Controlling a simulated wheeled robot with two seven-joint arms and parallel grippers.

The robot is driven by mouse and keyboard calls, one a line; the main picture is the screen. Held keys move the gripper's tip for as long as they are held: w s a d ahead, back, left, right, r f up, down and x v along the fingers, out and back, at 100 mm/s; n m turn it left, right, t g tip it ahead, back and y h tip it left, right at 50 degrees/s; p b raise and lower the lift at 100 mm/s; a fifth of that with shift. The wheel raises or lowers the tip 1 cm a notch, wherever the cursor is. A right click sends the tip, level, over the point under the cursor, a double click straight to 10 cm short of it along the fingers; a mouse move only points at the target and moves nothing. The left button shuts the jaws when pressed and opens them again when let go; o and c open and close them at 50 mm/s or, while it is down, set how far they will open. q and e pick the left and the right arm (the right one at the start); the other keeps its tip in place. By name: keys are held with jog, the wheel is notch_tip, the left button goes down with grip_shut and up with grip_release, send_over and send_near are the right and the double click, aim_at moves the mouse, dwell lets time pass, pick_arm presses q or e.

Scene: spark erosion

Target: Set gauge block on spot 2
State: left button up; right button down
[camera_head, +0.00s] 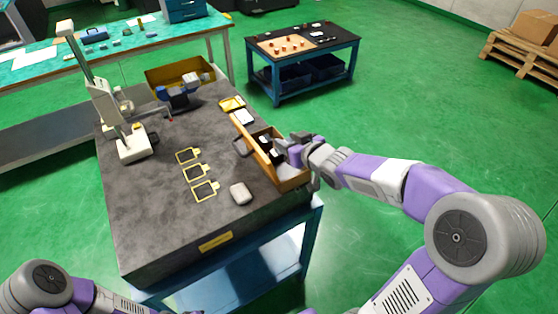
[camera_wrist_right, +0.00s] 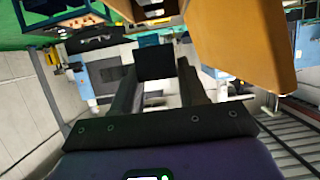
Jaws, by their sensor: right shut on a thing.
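My right gripper (camera_head: 272,145) is over the wooden box at the right edge of the dark grey table. It is shut on a small dark block, taken to be the gauge block, which shows as a dark square between the fingers in the right wrist view (camera_wrist_right: 155,63). Three yellow-outlined spots lie in a row on the table: a far one (camera_head: 187,155), a middle one (camera_head: 196,172) and a near one (camera_head: 205,190). They look empty, and their numbers are too small to read. My left gripper is out of view; only part of its arm shows at lower left.
The wooden box (camera_head: 292,184) has raised walls beside the gripper. A light grey rounded object (camera_head: 240,193) sits near the closest spot. A white measuring stand (camera_head: 132,147) and a yellow bin (camera_head: 160,78) stand farther back. The table's left front is clear.

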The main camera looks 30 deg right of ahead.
jog(key=shift+d+r, duration=0.15)
jog(key=shift+r, duration=0.1)
jog(key=shift+s+r, duration=0.15)
jog(key=shift+s, duration=0.2)
jog(key=b, duration=0.2)
send_over(289, 174)
notch_tip(289, 174, down, 5)
jog(key=shift+r, duration=0.1)
notch_tip(289, 174, down, 5)
jog(key=shift+w+f+b, duration=0.1)
jog(key=shift+b, duration=0.9)
jog(key=shift+f, duration=0.1)
jog(key=c, duration=0.6)
grip_release()
